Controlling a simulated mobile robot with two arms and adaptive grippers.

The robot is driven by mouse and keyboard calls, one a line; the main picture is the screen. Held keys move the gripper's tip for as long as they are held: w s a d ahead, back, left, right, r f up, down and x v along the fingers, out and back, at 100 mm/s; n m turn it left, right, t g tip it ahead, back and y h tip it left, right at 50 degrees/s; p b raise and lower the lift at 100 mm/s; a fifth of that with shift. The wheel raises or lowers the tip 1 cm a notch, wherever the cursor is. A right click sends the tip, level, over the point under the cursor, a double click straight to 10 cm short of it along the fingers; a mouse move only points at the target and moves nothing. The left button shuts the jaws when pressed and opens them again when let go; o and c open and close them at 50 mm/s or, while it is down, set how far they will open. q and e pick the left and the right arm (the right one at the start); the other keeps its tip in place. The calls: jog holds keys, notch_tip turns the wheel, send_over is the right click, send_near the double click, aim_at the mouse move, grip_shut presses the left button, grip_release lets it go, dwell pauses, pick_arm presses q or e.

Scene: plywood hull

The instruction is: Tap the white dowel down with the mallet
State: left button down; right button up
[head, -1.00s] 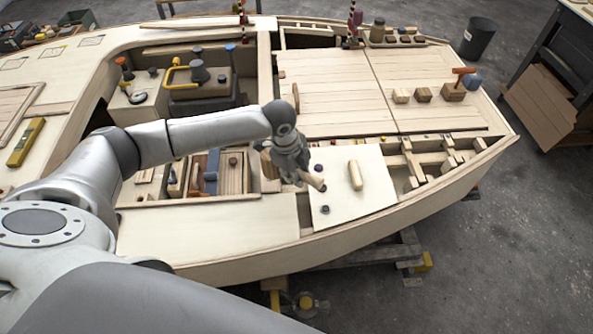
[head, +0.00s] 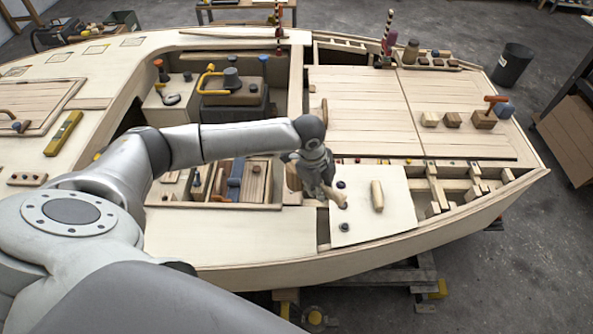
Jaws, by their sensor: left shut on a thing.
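My left gripper (head: 332,196) is over the left edge of a pale square panel (head: 396,222) on the hull's near side. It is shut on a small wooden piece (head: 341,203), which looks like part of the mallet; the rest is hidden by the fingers. A pale, rounded peg (head: 377,196) is on the panel, to the right of the gripper and apart from it. It may be the white dowel, but its colour is close to the wood. My right gripper is out of view.
Dark knobs sit on the panel, one beside the gripper (head: 340,184) and one nearer (head: 344,227). Open framed slots (head: 452,187) lie right of the panel. Wooden blocks (head: 452,120) stand on the deck behind. The near deck (head: 230,235) left of the panel is clear.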

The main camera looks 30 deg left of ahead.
pick_arm(q)
jog(key=shift+f, duration=0.25)
notch_tip(320, 180, down, 4)
jog(key=b, duration=0.2)
notch_tip(320, 180, up, 4)
jog(key=p, duration=0.5)
jog(key=shift+r, duration=0.25)
jog(key=shift+f, duration=0.15)
dwell(0.5)
